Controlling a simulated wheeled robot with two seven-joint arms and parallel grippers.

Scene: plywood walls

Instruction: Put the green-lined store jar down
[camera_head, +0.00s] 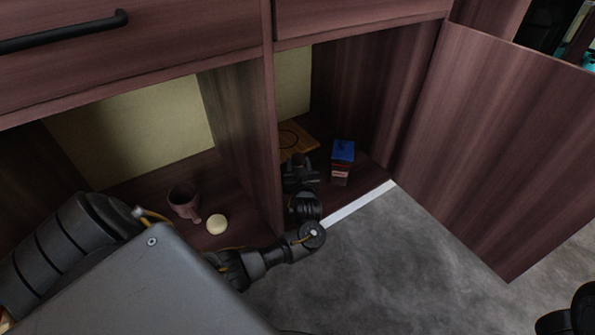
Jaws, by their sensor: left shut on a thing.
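My left arm reaches from the left into the lower right cabinet compartment. My left gripper (299,168) is low over the compartment floor, shut on a small dark reddish-brown thing, which I take to be the store jar (298,160). The fingers and wrist hide most of it. I cannot make out a green lining, or whether its base touches the floor. A dark, rounded part of my own body shows at the bottom right corner, with no right fingertips in view.
A blue-topped box (342,160) stands just right of the gripper. A wooden board (298,137) lies behind it. An upright divider is close on the left. A mug (184,201) and a pale round thing (216,224) are in the left compartment. The cabinet door (485,150) stands open at right.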

